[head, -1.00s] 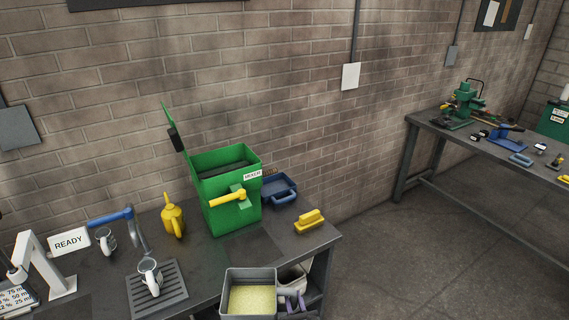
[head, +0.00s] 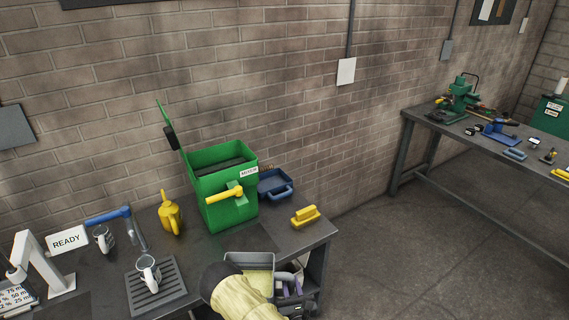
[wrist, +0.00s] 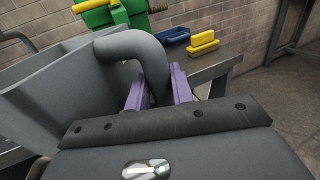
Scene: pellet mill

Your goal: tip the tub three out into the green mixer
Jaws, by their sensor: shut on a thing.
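The green mixer (head: 217,211) stands on the bench against the brick wall, its lid (head: 166,118) raised at the left and its top open. A grey tub (head: 262,258) with pale yellow stuff in it is at the bench's front edge; my arm hides part of it. No number shows on it. In the wrist view the purple fingers of my gripper (wrist: 158,92) are shut on the grey handle (wrist: 128,43) of the tub (wrist: 50,85). The tub looks upright, in front of and below the mixer's opening. The mixer also shows in the wrist view (wrist: 97,14).
A blue tub (head: 276,184) and a yellow brush-like block (head: 305,216) stand right of the mixer. A yellow oil can (head: 170,217) is left of it. A mug (head: 147,268) stands on a dark grille. Another bench (head: 405,118) is at the far right.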

